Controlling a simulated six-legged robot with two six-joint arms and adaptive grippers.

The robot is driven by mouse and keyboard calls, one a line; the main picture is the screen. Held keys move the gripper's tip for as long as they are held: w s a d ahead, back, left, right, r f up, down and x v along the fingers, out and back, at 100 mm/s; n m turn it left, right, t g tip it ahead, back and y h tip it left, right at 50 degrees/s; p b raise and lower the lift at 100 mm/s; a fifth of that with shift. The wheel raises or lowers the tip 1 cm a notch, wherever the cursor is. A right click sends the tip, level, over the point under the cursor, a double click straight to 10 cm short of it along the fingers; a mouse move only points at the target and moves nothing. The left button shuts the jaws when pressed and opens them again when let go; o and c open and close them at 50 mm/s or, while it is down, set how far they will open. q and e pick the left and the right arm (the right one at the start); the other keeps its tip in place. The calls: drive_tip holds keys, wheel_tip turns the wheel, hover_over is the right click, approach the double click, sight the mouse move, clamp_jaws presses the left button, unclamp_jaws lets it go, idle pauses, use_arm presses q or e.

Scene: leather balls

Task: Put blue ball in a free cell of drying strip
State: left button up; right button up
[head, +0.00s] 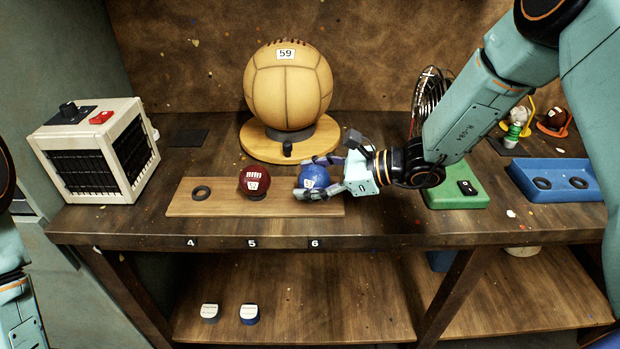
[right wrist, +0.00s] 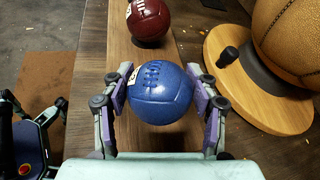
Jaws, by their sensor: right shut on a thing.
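The blue ball (head: 314,177) with a white label is between the fingers of my right gripper (head: 318,178), which is shut on it. The right wrist view also shows the blue ball (right wrist: 162,94) with a finger on each side. It is over the right end of the wooden drying strip (head: 220,207), above number 6. I cannot tell whether it touches the strip; any ring under it is hidden. A dark red ball (head: 254,181) sits in the middle cell, above number 5. The left cell's black ring (head: 201,192) is empty, above number 4.
A large tan ball (head: 287,90) on a round wooden stand (head: 262,146) is close behind the strip. A heater box (head: 95,150) stands at left. A green tray (head: 455,195) and a blue tray (head: 555,185) with two rings are at right.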

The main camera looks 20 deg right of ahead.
drive_tip(key=shift+w+d, duration=0.1)
drive_tip(key=shift+w, duration=0.15)
drive_tip(key=o, duration=0.9)
drive_tip(key=shift+f, duration=0.15)
drive_tip(key=o, duration=0.4)
drive_tip(key=shift+s+r, duration=0.15)
drive_tip(key=shift+r, duration=0.05)
drive_tip(key=shift+c, duration=0.2)
drive_tip(key=shift+f, duration=0.1)
drive_tip(key=shift+d, duration=0.15)
drive_tip(key=p+v, duration=0.1)
drive_tip(key=v, duration=0.2)
drive_tip(key=p+v, duration=0.1)
drive_tip(key=v, duration=0.3)
drive_tip(key=p+v, duration=0.1)
drive_tip(key=v, duration=0.2)
drive_tip(key=shift+s+r, duration=0.1)
drive_tip(key=shift+r, duration=0.25)
drive_tip(key=shift+s+d+r+p, duration=0.1)
drive_tip(key=shift+s+d+p, duration=0.25)
drive_tip(key=shift+d, duration=0.25)
